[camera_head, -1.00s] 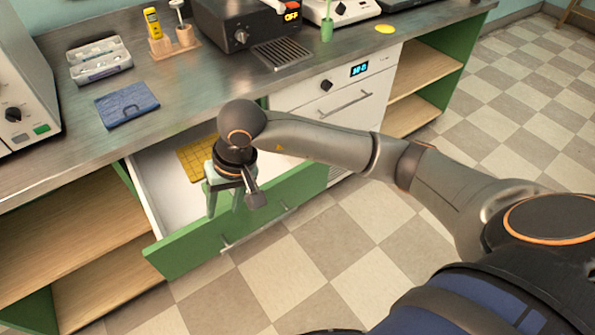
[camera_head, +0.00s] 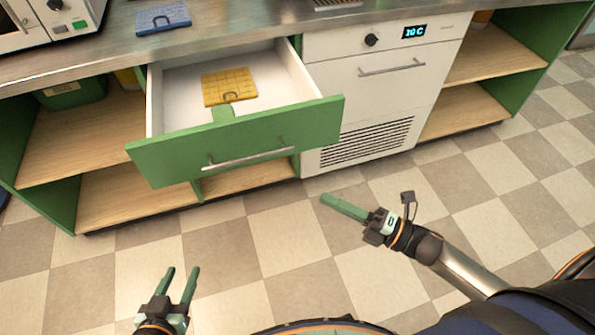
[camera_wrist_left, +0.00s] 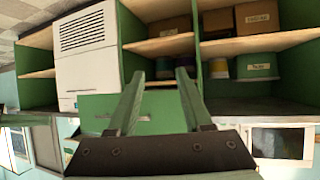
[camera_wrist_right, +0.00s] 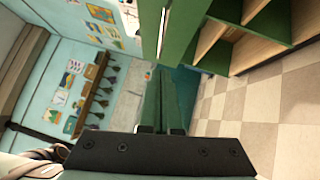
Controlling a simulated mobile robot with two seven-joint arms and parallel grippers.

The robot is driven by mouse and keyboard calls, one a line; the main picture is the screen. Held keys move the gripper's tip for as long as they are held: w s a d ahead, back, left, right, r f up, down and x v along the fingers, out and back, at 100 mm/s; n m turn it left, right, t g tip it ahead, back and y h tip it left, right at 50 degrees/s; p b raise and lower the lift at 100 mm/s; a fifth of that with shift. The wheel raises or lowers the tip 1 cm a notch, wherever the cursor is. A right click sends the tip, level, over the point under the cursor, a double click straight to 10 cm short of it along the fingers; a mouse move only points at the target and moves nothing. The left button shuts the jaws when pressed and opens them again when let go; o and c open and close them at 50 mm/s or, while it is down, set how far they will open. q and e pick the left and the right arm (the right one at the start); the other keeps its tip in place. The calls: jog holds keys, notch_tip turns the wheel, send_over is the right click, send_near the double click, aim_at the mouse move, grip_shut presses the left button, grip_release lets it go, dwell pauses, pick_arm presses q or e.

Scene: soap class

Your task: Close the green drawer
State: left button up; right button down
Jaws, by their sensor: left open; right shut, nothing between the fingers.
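The green drawer (camera_head: 165,165) is pulled out of the counter, its bar handle (camera_head: 250,160) on the front. In the left wrist view, a green front with a handle (camera_wrist_left: 96,106) shows beyond the open fingers. My right gripper (camera_head: 324,199) is shut and empty, right of and below the drawer front. The right wrist view shows its closed fingers (camera_wrist_right: 161,72) near green panels.
A white appliance (camera_head: 375,85) with a display stands right of the drawer. Open wooden shelves (camera_head: 490,55) lie on the right, and more shelves (camera_head: 70,145) on the left. A blue item (camera_head: 163,18) lies on the counter. The checkered floor (camera_head: 300,260) in front is clear.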

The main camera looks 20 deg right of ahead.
pick_arm(q)
jog(key=w+r, duration=0.1)
jog(key=r+t, duration=0.1)
jog(key=r, duration=0.1)
jog(key=w+r+t+b, duration=0.1)
jog(key=shift+w+r+h, duration=0.3)
jog(key=shift+r, duration=0.1)
pick_arm(e)
jog(key=w+d+x, duration=0.2)
jog(key=x, duration=1)
jog(key=shift+w+r, duration=0.2)
jog(key=shift+w, duration=0.05)
pick_arm(q)
jog(key=shift+a+m, duration=0.1)
jog(key=shift+m, duration=0.2)
pick_arm(e)
jog(key=shift+a, duration=0.1)
pick_arm(q)
jog(key=shift+w, duration=0.15)
pick_arm(e)
jog(key=shift+w, duration=0.15)
